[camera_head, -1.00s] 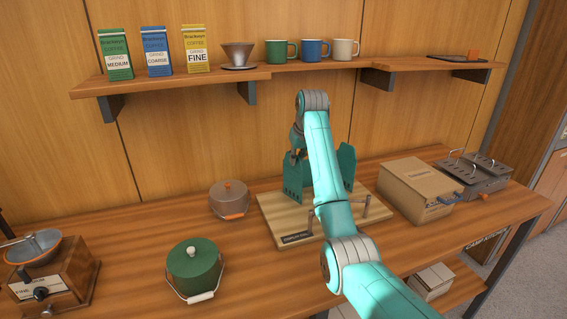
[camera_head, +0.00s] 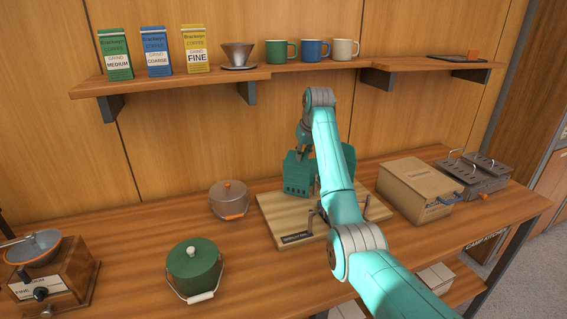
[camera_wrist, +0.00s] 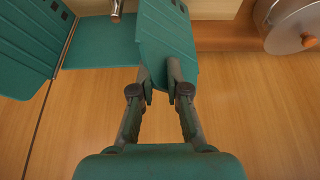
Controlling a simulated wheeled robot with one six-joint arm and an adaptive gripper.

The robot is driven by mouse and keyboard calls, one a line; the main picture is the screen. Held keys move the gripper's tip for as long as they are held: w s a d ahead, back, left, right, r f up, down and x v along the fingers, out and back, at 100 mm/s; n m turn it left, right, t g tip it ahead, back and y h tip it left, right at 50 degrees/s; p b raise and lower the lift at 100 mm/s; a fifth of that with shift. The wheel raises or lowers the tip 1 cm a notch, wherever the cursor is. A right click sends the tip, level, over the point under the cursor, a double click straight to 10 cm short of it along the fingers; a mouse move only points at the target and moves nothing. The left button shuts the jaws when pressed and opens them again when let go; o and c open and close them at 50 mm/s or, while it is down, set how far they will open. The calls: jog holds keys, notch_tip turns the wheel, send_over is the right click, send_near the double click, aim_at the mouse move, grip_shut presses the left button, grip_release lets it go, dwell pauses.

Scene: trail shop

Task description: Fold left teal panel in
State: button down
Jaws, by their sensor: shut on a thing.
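The left teal panel (camera_head: 297,174) stands upright at the back left of the wooden board (camera_head: 272,215), its broad face toward the head camera. In the wrist view, my gripper (camera_wrist: 160,84) is shut on the edge of this left teal panel (camera_wrist: 166,35). A teal back panel (camera_wrist: 100,42) lies between the two side panels in the wrist view.
A brown lidded pot (camera_head: 229,198) stands just left of the board, a green lidded pot (camera_head: 194,265) nearer the front. A tan box (camera_head: 415,185) sits to the right. The shelf (camera_head: 200,82) with mugs and coffee packs runs above. My arm covers part of the board.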

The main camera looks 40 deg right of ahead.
jog(key=shift+w+d, duration=0.25)
jog(key=shift+d, duration=0.3)
jog(key=shift+w+d, duration=0.75)
jog(key=shift+w, duration=0.05)
jog(key=shift+w+d, duration=0.4)
jog(key=shift+w, duration=0.3)
jog(key=c, duration=0.8)
grip_release()
jog(key=shift+w, duration=0.1)
jog(key=shift+c, duration=0.2)
notch_tip(320, 180, up, 9)
